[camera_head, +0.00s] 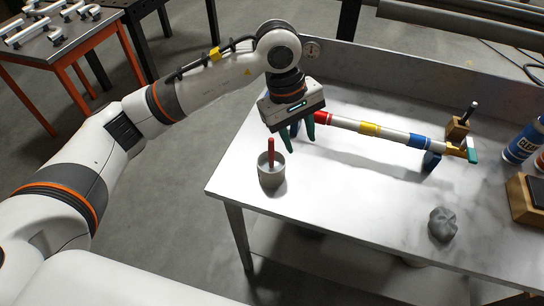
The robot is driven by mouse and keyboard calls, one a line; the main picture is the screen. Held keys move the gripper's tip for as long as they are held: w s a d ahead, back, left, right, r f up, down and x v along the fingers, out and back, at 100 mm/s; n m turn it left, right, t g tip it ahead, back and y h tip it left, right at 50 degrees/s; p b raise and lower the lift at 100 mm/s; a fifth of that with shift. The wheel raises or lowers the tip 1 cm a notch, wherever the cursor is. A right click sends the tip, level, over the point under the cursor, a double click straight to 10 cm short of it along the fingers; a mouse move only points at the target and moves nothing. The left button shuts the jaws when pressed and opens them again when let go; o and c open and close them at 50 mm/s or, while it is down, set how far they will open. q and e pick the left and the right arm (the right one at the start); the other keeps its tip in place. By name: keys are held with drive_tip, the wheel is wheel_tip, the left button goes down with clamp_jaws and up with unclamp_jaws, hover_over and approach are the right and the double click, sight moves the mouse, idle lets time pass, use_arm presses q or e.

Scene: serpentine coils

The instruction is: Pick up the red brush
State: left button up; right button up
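A red brush (271,148) stands nearly upright in a small grey cup (271,178) near the left front corner of the table. Only its red handle shows above the rim; its lower end is hidden in the cup. My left gripper (297,138) hangs above the table with its green fingers pointing down. It is just above and to the right of the brush in the picture, and I see a gap between the fingers with nothing held in it. My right gripper is not in view.
A white tube with red, yellow and blue bands (395,134) lies on supports behind the cup. A grey lump (443,224), a blue can (523,142) and a wooden block (524,198) are at the right. The table's middle front is clear.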

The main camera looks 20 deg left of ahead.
sight(271, 139)
use_arm(q)
drive_tip(key=w+a+r+y, duration=0.2)
drive_tip(key=a+y, duration=0.2)
drive_tip(key=a, duration=0.3)
drive_tip(key=shift+t, duration=0.4)
drive_tip(key=f, duration=0.1)
drive_tip(key=f+p, duration=0.1)
drive_tip(key=f, duration=0.1)
drive_tip(key=w+f+p, duration=0.1)
drive_tip(key=f, duration=0.1)
drive_tip(key=shift+a+f, duration=0.1)
drive_tip(key=shift+f+p, duration=0.4)
drive_tip(key=shift+f, duration=0.25)
drive_tip(key=shift+f+p, duration=0.25)
drive_tip(key=shift+p, duration=0.1)
drive_tip(key=f, duration=0.1)
drive_tip(key=f+p, duration=0.2)
drive_tip(key=shift+w+f, duration=0.3)
drive_tip(key=shift+f, duration=0.55)
clamp_jaws()
